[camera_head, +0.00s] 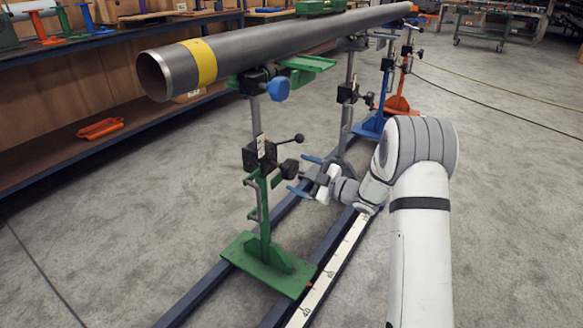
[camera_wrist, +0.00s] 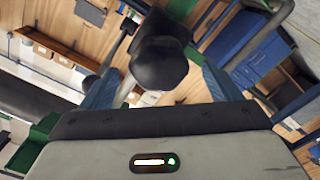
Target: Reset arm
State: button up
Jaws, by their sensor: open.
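My gripper (camera_head: 305,175) is open, with its blue fingers spread beside the green pipe stand (camera_head: 265,215). A black knob (camera_head: 289,169) on the stand's clamp block (camera_head: 259,154) is in front of the fingers. In the wrist view the knob (camera_wrist: 160,62) appears between the two open fingers, with visible space on both sides. I cannot tell how deep it sits between them. The grey pipe (camera_head: 280,45) with a yellow band (camera_head: 199,62) lies across the stands above my gripper. A blue knob (camera_head: 278,89) sits under the pipe near its open end.
A blue stand (camera_head: 372,125) and an orange stand (camera_head: 400,105) are farther back under the pipe. Dark floor rails (camera_head: 205,292) run beneath the stands. A wooden shelf (camera_head: 70,90) with an orange tray (camera_head: 100,128) is at left. Open concrete floor lies right.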

jog(key=shift+v, duration=1.2)
jog(key=w+d+r+m+t+h+p, duration=0.1)
jog(key=d+r+m+t+h+p, duration=0.15)
jog(key=r+p, duration=0.35)
jog(key=d+r+m+t+h+p, duration=0.1)
jog(key=r+m+h+p, duration=0.2)
jog(key=r, duration=0.6)
jog(key=s+d+r+m+g+h+p, duration=0.1)
jog(key=s+d+r+m+h+p, duration=0.3)
jog(key=r, duration=0.3)
jog(key=s+d+r+m+g+h+p, duration=0.1)
jog(key=s+d+r+m+h+p, duration=0.15)
jog(key=s+r+h+p, duration=0.35)
jog(key=s+r+m+g+p, duration=0.2)
jog(key=s+r+g+p, duration=0.1)
jog(key=s, duration=0.7)
jog(key=s+r+m+g+p, duration=0.2)
jog(key=s+r+p, duration=0.4)
jog(key=s, duration=0.3)
jog(key=s+a+r+m+g+p, duration=0.1)
jog(key=s+r+m+g+p, duration=0.2)
jog(key=s+p, duration=0.3)
jog(key=s+r+g, duration=0.1)
jog(key=s, duration=0.3)
jog(key=shift+s+r, duration=0.2)
jog(key=shift+s, duration=0.1)
